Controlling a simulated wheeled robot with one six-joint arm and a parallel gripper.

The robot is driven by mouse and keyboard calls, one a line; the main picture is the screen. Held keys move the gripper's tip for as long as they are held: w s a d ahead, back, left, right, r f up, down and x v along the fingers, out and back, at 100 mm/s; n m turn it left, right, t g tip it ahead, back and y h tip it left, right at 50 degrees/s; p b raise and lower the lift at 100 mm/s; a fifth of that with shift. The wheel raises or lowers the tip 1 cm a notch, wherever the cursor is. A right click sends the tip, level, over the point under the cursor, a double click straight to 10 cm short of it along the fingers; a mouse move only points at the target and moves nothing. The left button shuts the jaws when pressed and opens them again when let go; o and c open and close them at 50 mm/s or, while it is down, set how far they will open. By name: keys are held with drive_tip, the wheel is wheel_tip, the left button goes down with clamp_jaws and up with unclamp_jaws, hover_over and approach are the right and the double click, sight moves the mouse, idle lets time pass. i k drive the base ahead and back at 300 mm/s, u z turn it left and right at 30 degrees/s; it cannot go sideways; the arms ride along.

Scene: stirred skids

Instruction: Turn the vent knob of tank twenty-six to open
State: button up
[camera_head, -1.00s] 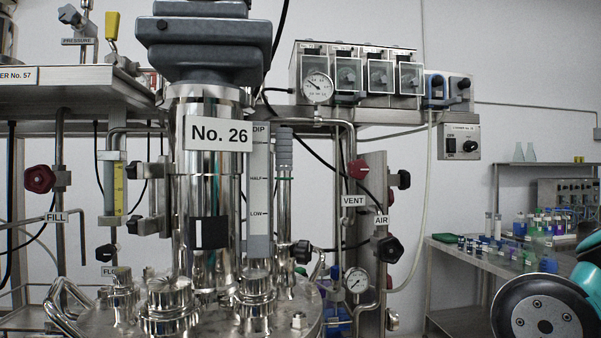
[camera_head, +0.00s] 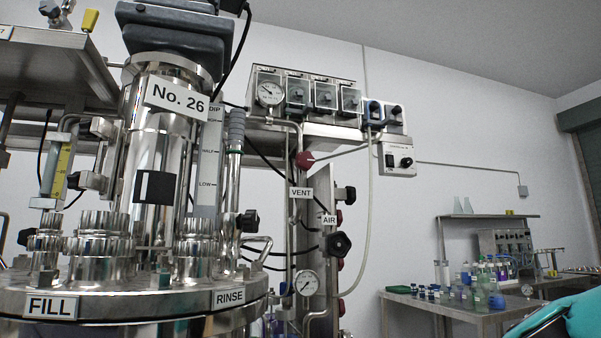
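Tank No. 26 is a shiny steel vessel (camera_head: 158,130) at the left, with its number plate (camera_head: 177,97) on the column. To its right, a VENT label (camera_head: 301,193) hangs on a thin vertical pipe. A red knob (camera_head: 305,160) sits just above that label. A pale thin line runs from near the knob up to the right; I cannot tell whether it joins it. The knob's turned position is too small to read. My gripper is out of view; only a teal and black part of my arm shows at the bottom right corner, well away from the knob.
A black knob (camera_head: 337,244) sits below the AIR label (camera_head: 329,219), with a gauge (camera_head: 307,283) lower down. A control box (camera_head: 397,158) hangs above right. A bench (camera_head: 465,308) with bottles stands at the right. Open space lies between pipes and bench.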

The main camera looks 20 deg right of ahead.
sight(304, 160)
drive_tip(key=u, duration=2.75)
drive_tip(key=i, duration=0.7)
drive_tip(key=z, duration=3.25)
